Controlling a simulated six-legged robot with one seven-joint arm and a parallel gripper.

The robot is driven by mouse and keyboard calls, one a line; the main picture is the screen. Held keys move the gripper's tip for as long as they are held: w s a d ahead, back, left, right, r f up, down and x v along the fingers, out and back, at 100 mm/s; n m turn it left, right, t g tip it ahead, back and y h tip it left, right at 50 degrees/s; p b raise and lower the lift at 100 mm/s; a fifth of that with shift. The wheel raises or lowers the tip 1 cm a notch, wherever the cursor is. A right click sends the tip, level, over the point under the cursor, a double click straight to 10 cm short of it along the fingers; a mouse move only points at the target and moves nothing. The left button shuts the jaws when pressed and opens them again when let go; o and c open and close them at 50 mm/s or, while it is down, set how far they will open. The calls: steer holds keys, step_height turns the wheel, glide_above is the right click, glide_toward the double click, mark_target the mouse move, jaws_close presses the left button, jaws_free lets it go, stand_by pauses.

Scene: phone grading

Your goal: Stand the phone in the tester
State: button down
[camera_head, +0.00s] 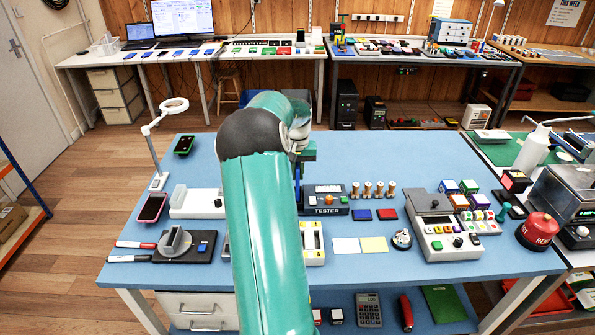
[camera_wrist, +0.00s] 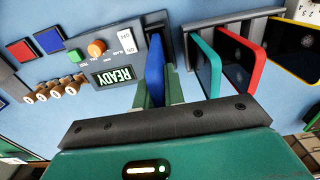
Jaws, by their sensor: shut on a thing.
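The tester (camera_head: 326,199) is a dark grey box on the blue table, labelled TESTER. In the wrist view the tester (camera_wrist: 85,50) shows a READY display, an orange knob, a green button and an ON/OFF switch. My gripper (camera_wrist: 158,92) is shut on a blue phone (camera_wrist: 155,70), which stands on edge between the greenish fingers. The phone is right beside the tester's end with the grey upright part. I cannot tell whether its lower edge is inside the slot or just above it. In the head view my arm hides most of the phone and gripper.
A rack (camera_wrist: 195,75) holding teal, red and yellow-edged phones stands close beside my gripper. White and yellow cards (camera_head: 374,244) lie in front; a magnifier lamp (camera_head: 159,130) stands at left.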

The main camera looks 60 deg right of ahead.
steer(key=shift+f, duration=0.15)
steer(key=shift+f, duration=0.3)
steer(key=shift+f, duration=0.1)
stand_by(0.6)
steer(key=shift+f, duration=0.45)
steer(key=c, duration=1.1)
jaws_free()
steer(key=shift+r, duration=0.15)
steer(key=shift+r, duration=0.65)
